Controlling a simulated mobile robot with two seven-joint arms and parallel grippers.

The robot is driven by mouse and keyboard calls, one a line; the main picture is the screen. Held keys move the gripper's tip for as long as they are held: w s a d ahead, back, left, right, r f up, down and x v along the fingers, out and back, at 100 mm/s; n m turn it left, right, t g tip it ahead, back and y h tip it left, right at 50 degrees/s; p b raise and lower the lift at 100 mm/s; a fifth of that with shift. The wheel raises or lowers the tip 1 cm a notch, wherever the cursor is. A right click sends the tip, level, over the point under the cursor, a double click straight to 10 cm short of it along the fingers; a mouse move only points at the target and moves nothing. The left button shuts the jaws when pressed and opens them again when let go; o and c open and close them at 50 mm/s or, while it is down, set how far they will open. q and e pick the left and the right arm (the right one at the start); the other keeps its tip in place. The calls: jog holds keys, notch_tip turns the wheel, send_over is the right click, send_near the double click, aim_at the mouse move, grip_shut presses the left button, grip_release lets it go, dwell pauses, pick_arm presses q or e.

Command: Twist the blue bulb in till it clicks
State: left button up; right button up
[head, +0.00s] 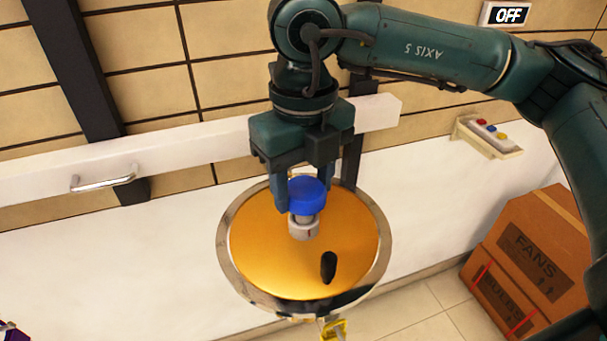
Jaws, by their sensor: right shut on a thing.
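The blue bulb (307,196) is in the middle of the head view, above a round gold plate (265,255) with a silver rim. Below the blue part is a pale grey and white fitting (304,229), standing on the gold plate. My right gripper (308,192) comes down from above, its fingers shut on the bulb from both sides. Whether the bulb is fully seated in the fitting cannot be told. My left gripper is not in view.
A black knob-like piece (328,267) stands on the plate at the front. A white beam (200,150) with a metal handle (104,178) runs behind. Something yellow (334,330) hangs below the plate.

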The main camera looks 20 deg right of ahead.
jog(key=shift+f, duration=0.65)
jog(key=shift+r+m+p, duration=0.2)
jog(key=shift+m+p, duration=0.4)
jog(key=shift+m, duration=0.4)
jog(key=shift+c, duration=0.5)
jog(key=shift+m+p, duration=0.45)
jog(key=shift+m, duration=0.35)
jog(key=f+m+b, duration=0.1)
jog(key=m+b, duration=0.2)
jog(key=shift+f+b, duration=0.2)
jog(key=shift+b, duration=0.15)
jog(key=shift+m+b, duration=0.45)
jog(key=shift+m, duration=0.35)
jog(key=m+b, duration=0.1)
jog(key=m, duration=0.1)
jog(key=shift+r+m+b, duration=0.15)
jog(key=shift+m+b, duration=0.15)
jog(key=shift+m, duration=0.1)
jog(key=shift+r+m+b, duration=0.15)
jog(key=shift+m+b, duration=0.15)
jog(key=shift+m, duration=0.5)
jog(key=shift+r+m, duration=0.1)
jog(key=shift+m, duration=0.2)
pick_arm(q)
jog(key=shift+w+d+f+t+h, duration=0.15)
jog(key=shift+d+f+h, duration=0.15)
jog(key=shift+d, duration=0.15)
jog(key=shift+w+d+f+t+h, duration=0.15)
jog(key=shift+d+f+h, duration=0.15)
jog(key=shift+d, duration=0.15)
